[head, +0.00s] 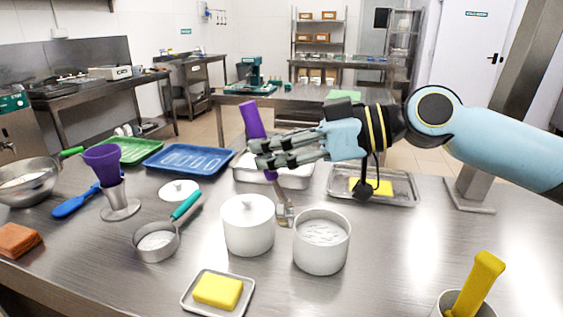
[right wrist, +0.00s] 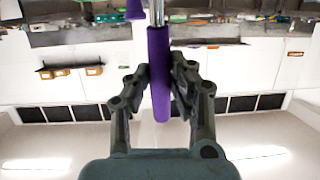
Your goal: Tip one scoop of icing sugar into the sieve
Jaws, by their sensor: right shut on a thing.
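My right gripper (head: 262,157) is shut on the purple handle (head: 252,119) of a metal-ended scoop, held upright. The scoop's metal end (head: 284,211) hangs low behind and between a lidded white pot (head: 248,238) and an open white tub (head: 321,258). The tub holds white powder. The scoop's load cannot be made out. The purple handle (right wrist: 159,75) lies between the fingers in the right wrist view. A round pan-like tool (head: 155,246) with a teal handle, possibly the sieve, has a white inside. A metal bowl (head: 30,190) at the left, with a green handle, also holds white. My left gripper is not in view.
A purple funnel-like cup (head: 102,160) stands on a metal stand, beside a blue spatula (head: 75,204). A yellow block on a small tray (head: 188,303) lies in front. Green (head: 132,139) and blue trays (head: 190,145) lie behind.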

